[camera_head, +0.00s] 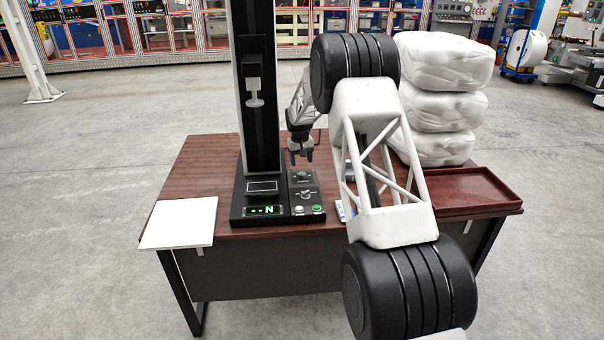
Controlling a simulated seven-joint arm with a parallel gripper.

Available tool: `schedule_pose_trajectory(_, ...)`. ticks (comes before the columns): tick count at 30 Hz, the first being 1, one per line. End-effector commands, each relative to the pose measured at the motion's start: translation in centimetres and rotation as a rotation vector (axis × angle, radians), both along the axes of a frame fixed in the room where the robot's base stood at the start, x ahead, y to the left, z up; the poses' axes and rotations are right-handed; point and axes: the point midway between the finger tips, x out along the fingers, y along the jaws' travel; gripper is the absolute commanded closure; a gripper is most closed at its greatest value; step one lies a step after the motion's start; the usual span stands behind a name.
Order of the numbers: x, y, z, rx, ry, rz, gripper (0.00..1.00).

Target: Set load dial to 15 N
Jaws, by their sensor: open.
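A black control panel (312,201) sits at the foot of the tall black column on the table. It carries an upper knob (303,175) and a lower knob (306,194); their labels are too small to read, so I cannot tell which is the load dial. A green-lit display (265,210) to the left reads dashes and "N". My gripper (301,160) hangs above the upper knob, pointing down, fingers apart and nothing seen between them. It appears clear of the knob.
The black column (259,110) rises close to the left of my gripper. A white board (180,222) lies left; a red-brown tray (470,190) and stacked white bags (440,95) stand right.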

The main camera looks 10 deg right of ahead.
Motion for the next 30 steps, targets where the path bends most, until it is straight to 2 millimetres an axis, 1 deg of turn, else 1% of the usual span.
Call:
schedule_pose_trajectory(1,0.0,0.0,-0.6,0.0,0.002,0.0,0.38)
schedule_pose_trajectory(9,0.0,-0.2,-3.9,-0.001,0.003,0.0,0.38)
schedule_pose_trajectory(15,0.0,-0.3,-5.7,0.0,0.002,0.0,0.38)
schedule_pose_trajectory(21,0.0,-0.3,-6.4,0.0,0.001,0.0,0.38)
schedule_pose_trajectory(28,0.0,-0.3,-6.4,0.0,0.001,0.0,0.38)
schedule_pose_trajectory(29,0.0,-0.3,-6.4,0.0,0.001,0.0,0.39)
schedule_pose_trajectory(30,0.0,-0.3,-6.4,0.0,0.001,0.0,0.45)
